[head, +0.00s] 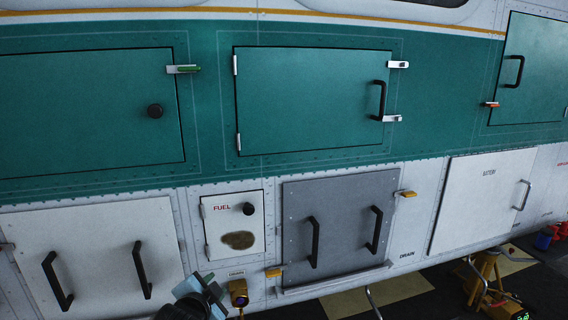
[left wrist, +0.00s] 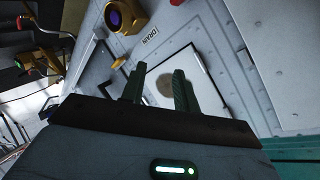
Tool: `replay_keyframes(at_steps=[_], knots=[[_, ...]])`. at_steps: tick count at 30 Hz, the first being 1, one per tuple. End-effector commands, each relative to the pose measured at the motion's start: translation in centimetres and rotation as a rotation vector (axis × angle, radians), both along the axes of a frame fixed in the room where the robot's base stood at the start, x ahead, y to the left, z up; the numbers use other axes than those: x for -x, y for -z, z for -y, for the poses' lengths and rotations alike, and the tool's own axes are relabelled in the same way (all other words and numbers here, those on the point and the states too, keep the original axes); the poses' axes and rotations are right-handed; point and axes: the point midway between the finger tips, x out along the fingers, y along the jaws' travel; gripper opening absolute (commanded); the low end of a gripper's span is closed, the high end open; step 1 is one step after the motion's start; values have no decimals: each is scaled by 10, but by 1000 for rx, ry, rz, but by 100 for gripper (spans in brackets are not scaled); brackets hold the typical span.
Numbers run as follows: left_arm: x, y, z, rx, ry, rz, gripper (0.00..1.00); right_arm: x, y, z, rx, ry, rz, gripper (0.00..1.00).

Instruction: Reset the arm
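My left gripper (head: 205,292) shows at the bottom of the head view, pale teal and dark, just below the white FUEL door (head: 217,218). In the left wrist view its two dark green fingers (left wrist: 158,82) are apart, with nothing held between them. Behind the gap is the white door with a brown stain (left wrist: 166,90), seen beyond the fingertips and not visibly touched. Most of my left arm is out of the head view. My right gripper is in neither view.
A helicopter side fills the head view, with a green hatch (head: 310,102) and a grey panel (head: 338,230) with black handles. A brass drain fitting (head: 238,291) is close right of my left gripper. A yellow stand (head: 484,278) is at lower right.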

Motion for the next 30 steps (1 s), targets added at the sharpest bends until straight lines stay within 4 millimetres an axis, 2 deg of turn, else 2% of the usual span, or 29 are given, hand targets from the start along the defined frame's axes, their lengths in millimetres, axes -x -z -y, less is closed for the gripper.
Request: replay_keyframes(at_steps=[1, 6, 11, 15, 18, 21, 24, 27, 30], knots=[[17, 31, -1, 46, -8, -37, 31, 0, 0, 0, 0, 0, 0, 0], [72, 109, -6, 202, -49, -120, 31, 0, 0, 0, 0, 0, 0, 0], [136, 171, -14, 341, -109, -197, 31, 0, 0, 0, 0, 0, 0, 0], [199, 215, -22, 456, -175, -259, 31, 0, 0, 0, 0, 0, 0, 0], [246, 240, -29, 530, -228, -301, 31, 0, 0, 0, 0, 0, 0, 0], [287, 256, -35, 594, -279, -333, 31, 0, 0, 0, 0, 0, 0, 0], [320, 266, -41, 639, -319, -357, 31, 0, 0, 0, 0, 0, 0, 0], [340, 271, -44, 666, -345, -369, 31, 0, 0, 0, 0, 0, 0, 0], [349, 272, -46, 680, -358, -375, 31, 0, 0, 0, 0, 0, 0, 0]])
